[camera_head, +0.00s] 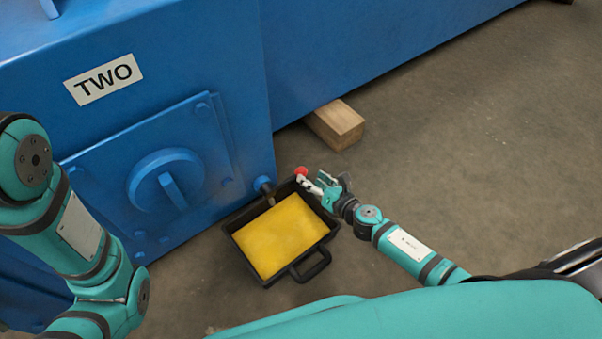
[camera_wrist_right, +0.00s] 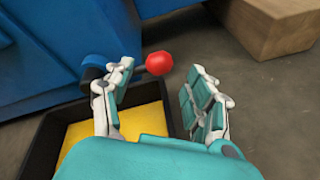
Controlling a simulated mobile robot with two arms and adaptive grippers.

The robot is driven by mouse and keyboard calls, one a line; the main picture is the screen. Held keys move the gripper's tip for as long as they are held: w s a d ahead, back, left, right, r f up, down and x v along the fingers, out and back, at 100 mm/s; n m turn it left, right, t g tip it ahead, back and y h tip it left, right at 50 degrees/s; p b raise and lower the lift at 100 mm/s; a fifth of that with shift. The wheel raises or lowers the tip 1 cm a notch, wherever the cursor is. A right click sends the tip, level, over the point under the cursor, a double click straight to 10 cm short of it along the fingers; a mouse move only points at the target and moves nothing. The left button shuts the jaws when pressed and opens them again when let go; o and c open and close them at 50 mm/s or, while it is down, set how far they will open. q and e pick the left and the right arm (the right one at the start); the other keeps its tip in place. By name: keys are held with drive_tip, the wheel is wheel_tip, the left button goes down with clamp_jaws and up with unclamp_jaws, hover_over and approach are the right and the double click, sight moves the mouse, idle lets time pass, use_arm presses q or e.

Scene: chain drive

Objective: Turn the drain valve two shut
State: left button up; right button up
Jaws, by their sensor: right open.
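The drain valve is low on the blue housing marked TWO (camera_head: 104,79), above a black tray of yellow liquid. Its dark stub (camera_head: 265,187) sticks out at the housing's lower corner. Its red knob (camera_head: 301,171) shows right of the stub. In the right wrist view the red knob (camera_wrist_right: 159,63) lies between the fingertips, nearer the left finger. My right gripper (camera_head: 318,181) is open at the knob; its fingers (camera_wrist_right: 160,88) stand apart on both sides. I cannot tell whether the left finger touches the lever. My left arm shows at the left; its gripper is out of view.
The black tray (camera_head: 324,239) stands on the floor under the valve, its handle toward me. A wooden block (camera_head: 337,125) lies under the blue machine's edge, behind my right gripper. A cover plate with a round handle (camera_head: 166,180) is left of the valve. Floor to the right is clear.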

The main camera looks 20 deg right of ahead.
sight(304, 174)
drive_tip(key=b+x, duration=0.1)
drive_tip(key=x, duration=0.5)
drive_tip(key=shift+w+a+b, duration=0.1)
drive_tip(key=shift+b, duration=0.3)
drive_tip(key=shift+c, duration=0.2)
clamp_jaws()
